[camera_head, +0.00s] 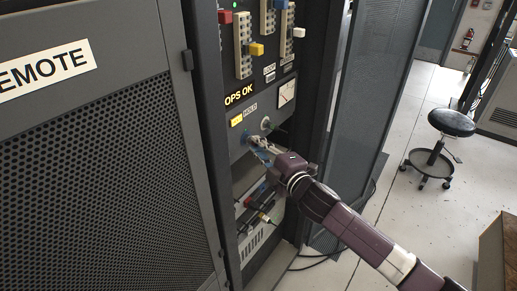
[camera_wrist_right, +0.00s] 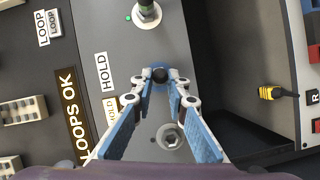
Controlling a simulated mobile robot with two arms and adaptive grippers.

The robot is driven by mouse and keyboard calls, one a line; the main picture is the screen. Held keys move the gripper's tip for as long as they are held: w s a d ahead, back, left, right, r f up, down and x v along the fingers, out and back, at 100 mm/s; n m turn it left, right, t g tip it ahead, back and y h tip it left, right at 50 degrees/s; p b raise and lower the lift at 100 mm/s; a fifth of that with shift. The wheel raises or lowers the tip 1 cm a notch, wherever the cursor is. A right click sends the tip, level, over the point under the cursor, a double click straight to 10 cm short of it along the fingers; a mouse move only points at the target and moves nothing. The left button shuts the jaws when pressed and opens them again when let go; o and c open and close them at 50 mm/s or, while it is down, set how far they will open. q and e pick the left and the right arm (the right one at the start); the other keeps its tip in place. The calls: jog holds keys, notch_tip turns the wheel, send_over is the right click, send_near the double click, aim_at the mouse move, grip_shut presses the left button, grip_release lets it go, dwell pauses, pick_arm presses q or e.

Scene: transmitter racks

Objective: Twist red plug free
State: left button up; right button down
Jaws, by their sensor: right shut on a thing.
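A red plug (camera_head: 225,16) sits at the top left of the rack's panel, in the upper slotted strip area. My right gripper (camera_head: 250,140) reaches the lower panel, well below that plug. In the right wrist view its fingers (camera_wrist_right: 160,78) are closed around a small dark round knob (camera_wrist_right: 159,74) with a blue ring at its base. The wrist view does not show the upper red plug. A red piece (camera_wrist_right: 314,54) shows at that view's right edge, partly cut off. My left gripper is not in view.
A yellow plug (camera_head: 257,49) and a white plug (camera_head: 298,32) sit in the strips above. A socket (camera_wrist_right: 169,136) is beside the fingers. Loose cable ends, one yellow (camera_wrist_right: 270,93), lie in the bay below. A mesh door (camera_head: 370,90) stands open at right; a stool (camera_head: 450,123) is beyond.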

jog(key=shift+f+n+t+b, duration=0.2)
jog(key=shift+n+t+b, duration=0.5)
jog(key=shift+n+b, duration=1.3)
jog(key=shift+m+b, duration=0.4)
jog(key=shift+b, duration=0.15)
jog(key=shift+r, duration=0.1)
jog(key=c, duration=1.8)
grip_release()
jog(key=shift+a, duration=0.1)
